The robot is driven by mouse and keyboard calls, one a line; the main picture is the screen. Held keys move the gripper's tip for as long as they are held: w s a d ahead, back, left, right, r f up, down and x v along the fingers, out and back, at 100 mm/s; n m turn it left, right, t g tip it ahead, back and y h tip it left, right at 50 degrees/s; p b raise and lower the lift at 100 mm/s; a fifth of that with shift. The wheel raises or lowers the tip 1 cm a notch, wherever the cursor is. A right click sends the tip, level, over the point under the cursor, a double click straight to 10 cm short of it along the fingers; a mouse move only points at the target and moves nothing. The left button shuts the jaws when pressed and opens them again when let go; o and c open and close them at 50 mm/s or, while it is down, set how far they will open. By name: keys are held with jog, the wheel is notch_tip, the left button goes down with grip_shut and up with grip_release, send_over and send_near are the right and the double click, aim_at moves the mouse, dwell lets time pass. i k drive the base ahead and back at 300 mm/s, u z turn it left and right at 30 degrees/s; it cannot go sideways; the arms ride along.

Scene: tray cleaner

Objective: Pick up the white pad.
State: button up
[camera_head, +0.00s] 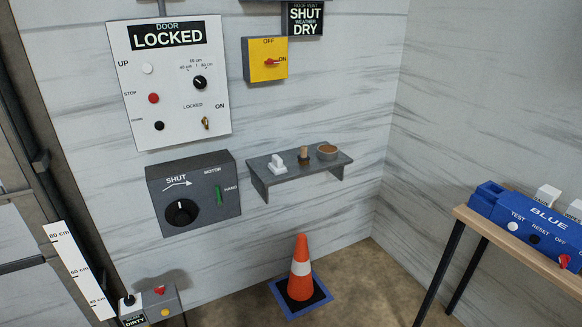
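A small white piece with a raised part (277,164) stands at the left end of the grey wall shelf (266,178). It may be the white pad, but it is too small to be sure. On the same shelf are a small brown upright piece on a dark base (304,156) and a round container with brown contents (327,152). White blocks also show at the blue box on the right, one at its back (547,197). My gripper is not in view.
A wooden table (515,247) bears the blue box (520,221) at right. An orange cone (301,267) stands on the floor below the shelf. A dark motor box (193,194) and a white door panel (168,85) are on the wall at left.

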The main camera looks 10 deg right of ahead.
aim_at(278, 167)
jog(key=u, duration=0.15)
jog(key=i, duration=0.95)
jog(key=z, duration=0.4)
jog(key=k, duration=0.2)
jog(key=u, duration=2.8)
